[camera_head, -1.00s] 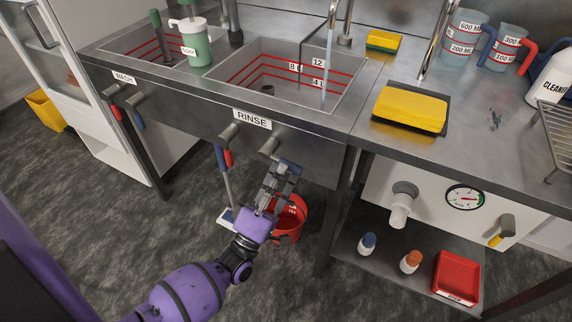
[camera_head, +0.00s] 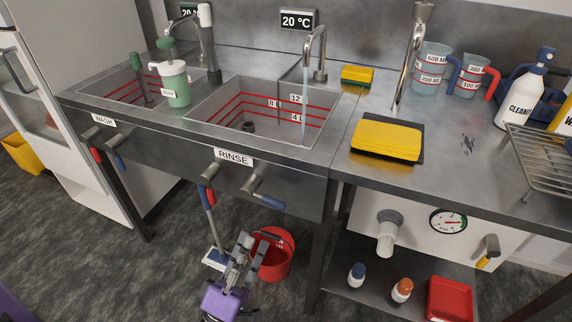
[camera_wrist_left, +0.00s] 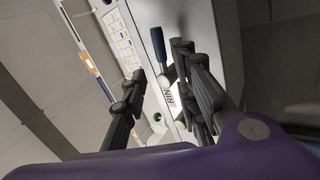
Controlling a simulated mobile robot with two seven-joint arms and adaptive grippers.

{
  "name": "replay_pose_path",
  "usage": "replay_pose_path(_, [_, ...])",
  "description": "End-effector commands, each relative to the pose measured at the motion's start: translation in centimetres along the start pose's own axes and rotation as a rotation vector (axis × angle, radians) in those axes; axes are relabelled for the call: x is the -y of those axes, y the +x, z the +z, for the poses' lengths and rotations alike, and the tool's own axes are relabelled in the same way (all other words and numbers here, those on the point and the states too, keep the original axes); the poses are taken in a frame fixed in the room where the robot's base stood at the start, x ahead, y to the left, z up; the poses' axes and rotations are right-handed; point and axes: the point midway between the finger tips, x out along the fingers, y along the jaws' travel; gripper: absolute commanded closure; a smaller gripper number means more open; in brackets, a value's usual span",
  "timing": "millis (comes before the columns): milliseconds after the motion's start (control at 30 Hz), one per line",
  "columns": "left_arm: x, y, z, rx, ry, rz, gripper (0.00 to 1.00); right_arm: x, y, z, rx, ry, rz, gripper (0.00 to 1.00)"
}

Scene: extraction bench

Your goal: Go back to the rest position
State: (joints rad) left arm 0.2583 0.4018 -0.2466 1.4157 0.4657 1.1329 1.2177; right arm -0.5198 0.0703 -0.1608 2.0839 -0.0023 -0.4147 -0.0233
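My left gripper (camera_head: 243,245) is low in front of the sink unit, below the RINSE panel and in front of the red bucket (camera_head: 285,254). It touches no lever. In the left wrist view its fingers (camera_wrist_left: 160,92) stand apart with nothing between them. The blue-handled rinse lever (camera_head: 262,195) points down and right; its blue handle also shows in the wrist view (camera_wrist_left: 158,45). A thin water stream (camera_head: 304,122) runs from the rinse tap (camera_head: 318,52) into the rinse basin (camera_head: 265,125). My right gripper is out of view.
A yellow sponge (camera_head: 386,141) and a wire rack (camera_head: 545,165) are on the counter. Floor at the lower left is clear.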

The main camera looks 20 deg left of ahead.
Motion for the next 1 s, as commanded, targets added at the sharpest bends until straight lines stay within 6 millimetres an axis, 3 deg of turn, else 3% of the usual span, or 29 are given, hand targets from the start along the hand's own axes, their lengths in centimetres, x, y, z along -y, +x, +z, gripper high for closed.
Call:
replay_pose_path(167, [0.1,0.0,0.0,0.002,0.026,-0.005,0.72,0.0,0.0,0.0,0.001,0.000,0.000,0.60])
replay_pose_path(233, [1.3,0.0,0.6,0.029,0.097,-0.054,0.72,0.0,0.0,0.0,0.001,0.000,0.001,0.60])
replay_pose_path(367, [3.9,1.0,4.1,0.170,0.324,-0.180,0.72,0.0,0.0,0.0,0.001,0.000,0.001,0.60])
replay_pose_path(467, [5.7,-1.0,7.3,0.330,0.539,-0.314,0.72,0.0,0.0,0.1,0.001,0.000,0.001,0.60])
replay_pose_path(567, [7.0,-5.4,9.7,0.517,0.747,-0.453,0.72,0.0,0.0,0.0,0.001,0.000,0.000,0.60])
replay_pose_path(667, [7.2,-11.3,11.0,0.727,0.932,-0.587,0.72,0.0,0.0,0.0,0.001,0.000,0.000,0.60])
replay_pose_path(700, [7.0,-14.1,11.1,0.815,0.995,-0.643,0.72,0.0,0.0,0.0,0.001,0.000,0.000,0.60])
replay_pose_path(800, [5.5,-20.4,10.6,1.010,1.107,-0.768,0.72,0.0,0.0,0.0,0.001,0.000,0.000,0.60])
replay_pose_path(1000, [1.2,-29.4,8.6,1.209,1.146,-0.968,0.72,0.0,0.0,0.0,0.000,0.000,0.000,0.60])
